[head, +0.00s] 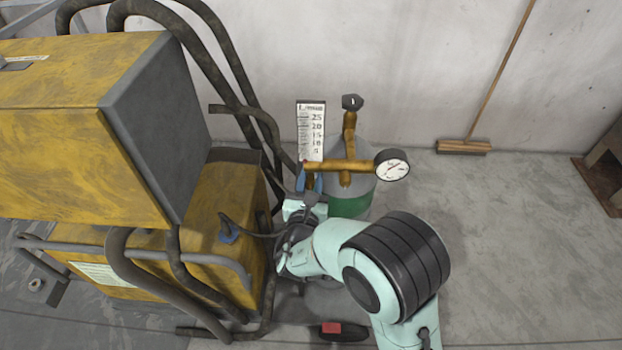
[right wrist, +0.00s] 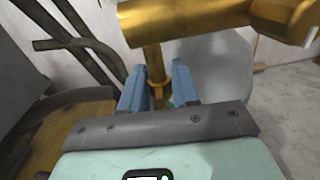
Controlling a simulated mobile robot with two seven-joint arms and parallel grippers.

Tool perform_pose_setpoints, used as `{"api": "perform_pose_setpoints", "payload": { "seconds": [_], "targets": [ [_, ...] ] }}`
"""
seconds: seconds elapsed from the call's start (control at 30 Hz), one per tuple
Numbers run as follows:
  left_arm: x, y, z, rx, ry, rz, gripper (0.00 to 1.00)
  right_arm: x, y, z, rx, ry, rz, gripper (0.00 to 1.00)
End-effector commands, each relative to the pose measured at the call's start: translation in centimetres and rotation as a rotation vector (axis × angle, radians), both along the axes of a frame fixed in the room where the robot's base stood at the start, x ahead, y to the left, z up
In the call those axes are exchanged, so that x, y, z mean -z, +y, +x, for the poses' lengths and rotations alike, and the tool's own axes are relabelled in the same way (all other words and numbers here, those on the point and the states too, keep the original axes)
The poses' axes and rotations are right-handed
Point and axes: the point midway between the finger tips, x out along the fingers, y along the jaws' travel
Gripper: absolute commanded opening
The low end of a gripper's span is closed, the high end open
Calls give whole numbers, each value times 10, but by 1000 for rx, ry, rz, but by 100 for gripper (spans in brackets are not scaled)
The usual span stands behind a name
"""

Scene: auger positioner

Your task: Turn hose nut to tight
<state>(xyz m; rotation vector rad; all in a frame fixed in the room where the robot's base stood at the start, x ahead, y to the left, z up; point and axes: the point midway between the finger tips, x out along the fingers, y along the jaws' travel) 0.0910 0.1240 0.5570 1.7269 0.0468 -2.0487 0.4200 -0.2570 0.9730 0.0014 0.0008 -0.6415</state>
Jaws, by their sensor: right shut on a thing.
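The brass regulator (head: 340,166) sits on top of a grey gas cylinder (head: 365,147) with a green band. A round pressure gauge (head: 392,165) is at its right end. My right gripper (head: 309,181) is under the regulator's left end, with its blue fingers pointing up. In the right wrist view, the gripper (right wrist: 157,68) has its fingers on either side of a brass stem with the hose nut (right wrist: 158,92) low between them. It is shut on the nut, which is largely hidden in the head view. The nut's tightness cannot be told. My left gripper is not in view.
A flow scale (head: 311,130) stands behind the regulator. A yellow machine (head: 90,130) with thick dark hoses (head: 215,50) fills the left side, close to my right gripper. A broom (head: 464,146) leans on the wall.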

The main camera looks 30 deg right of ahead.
Motion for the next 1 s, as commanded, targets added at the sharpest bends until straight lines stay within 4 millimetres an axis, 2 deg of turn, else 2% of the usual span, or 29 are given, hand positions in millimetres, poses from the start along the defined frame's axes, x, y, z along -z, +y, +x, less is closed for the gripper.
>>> {"api": "perform_pose_setpoints", "payload": {
  "seconds": [0.63,0.67,0.7,1.0],
  "targets": [
    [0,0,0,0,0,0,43,0,0,0,-57,1,-1,0],
    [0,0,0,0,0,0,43,0,0,0,-57,1,-2,37],
    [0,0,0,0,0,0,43,0,0,0,-57,1,-1,48],
    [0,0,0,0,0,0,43,0,0,0,-56,0,-1,48]
  ]
}}
